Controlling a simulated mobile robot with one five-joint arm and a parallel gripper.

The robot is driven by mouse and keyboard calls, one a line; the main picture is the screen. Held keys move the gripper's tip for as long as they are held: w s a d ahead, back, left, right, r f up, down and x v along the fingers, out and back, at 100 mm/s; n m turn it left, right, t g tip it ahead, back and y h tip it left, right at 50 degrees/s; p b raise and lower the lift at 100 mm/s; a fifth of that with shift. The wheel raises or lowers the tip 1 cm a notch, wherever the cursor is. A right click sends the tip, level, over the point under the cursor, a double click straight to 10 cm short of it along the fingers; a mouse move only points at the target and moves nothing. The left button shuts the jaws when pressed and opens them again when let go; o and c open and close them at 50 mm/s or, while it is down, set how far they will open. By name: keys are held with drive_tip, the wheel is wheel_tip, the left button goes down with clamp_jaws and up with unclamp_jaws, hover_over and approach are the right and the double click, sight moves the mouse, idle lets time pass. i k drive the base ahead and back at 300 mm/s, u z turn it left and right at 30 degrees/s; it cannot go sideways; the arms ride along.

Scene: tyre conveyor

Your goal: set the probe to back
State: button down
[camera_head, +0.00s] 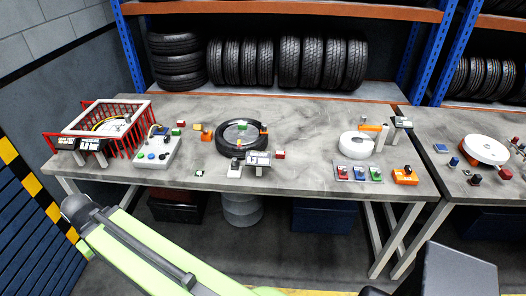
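No part is clearly marked as the probe, and the parts are too small to tell its setting. A black tyre (241,136) lies flat on the grey workbench (300,170), with small coloured blocks around it. A small display (259,158) and a white switch box (235,170) stand at its front edge. To the right, a white disc (356,145) sits beside a white post with an orange part (371,128) on top. My green arm crosses the lower left, below the bench front. Its grey joint shows at the left; my gripper's fingers do not show.
A red cage (128,144) with a white rim stands at the bench's left, beside a button box (157,153). A red-blue-green button panel (358,174) and an orange box (405,176) are at the front right. A second bench adjoins at right. Tyre racks stand behind.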

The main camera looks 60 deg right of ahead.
sight(235, 164)
drive_tip(key=z, duration=0.4)
drive_tip(key=i, duration=1)
drive_tip(key=u, duration=0.05)
